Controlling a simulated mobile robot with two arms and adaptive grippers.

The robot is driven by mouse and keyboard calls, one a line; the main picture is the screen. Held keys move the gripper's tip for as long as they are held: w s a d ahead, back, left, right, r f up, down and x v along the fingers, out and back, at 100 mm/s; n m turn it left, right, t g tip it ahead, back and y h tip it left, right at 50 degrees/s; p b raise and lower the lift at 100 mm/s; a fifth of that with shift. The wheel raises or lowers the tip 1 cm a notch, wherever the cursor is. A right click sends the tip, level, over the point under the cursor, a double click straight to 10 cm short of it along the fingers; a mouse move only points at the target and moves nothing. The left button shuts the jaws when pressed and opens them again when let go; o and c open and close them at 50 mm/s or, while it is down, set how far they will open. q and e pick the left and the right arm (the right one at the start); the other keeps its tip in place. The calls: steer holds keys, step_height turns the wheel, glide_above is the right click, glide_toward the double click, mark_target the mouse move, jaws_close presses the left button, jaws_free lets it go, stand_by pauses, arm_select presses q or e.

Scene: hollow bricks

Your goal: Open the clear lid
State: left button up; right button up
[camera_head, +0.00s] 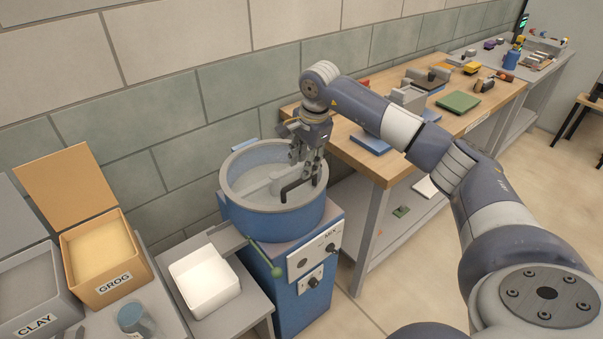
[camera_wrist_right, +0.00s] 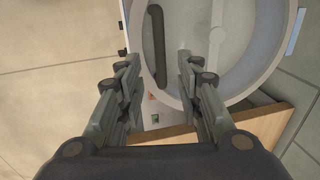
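The clear lid (camera_head: 250,181) covers the round drum of the blue mixer (camera_head: 276,223) and lies flat, with the drum inside visible through it. A dark bar handle (camera_head: 296,191) stands on the lid near its front right side. It also shows in the wrist view as a dark bar (camera_wrist_right: 159,45). My right gripper (camera_head: 306,172) is above the lid at the handle, pointing down. In the wrist view its fingers (camera_wrist_right: 158,77) are apart, with the handle's near end in line with the gap. I cannot tell whether they touch it. My left gripper is not in view.
A white bin (camera_head: 205,279), a GROG box (camera_head: 100,255) and a CLAY box (camera_head: 36,291) stand at left. A wooden workbench (camera_head: 372,160) with tools is close on the right. A brick wall stands behind.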

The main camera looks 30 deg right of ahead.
mark_target(301, 180)
steer(key=f, duration=0.3)
steer(key=w+f+p, duration=0.1)
steer(key=f, duration=0.1)
steer(key=shift+w+a+f, duration=0.1)
steer(key=shift+f, duration=0.3)
jaws_close()
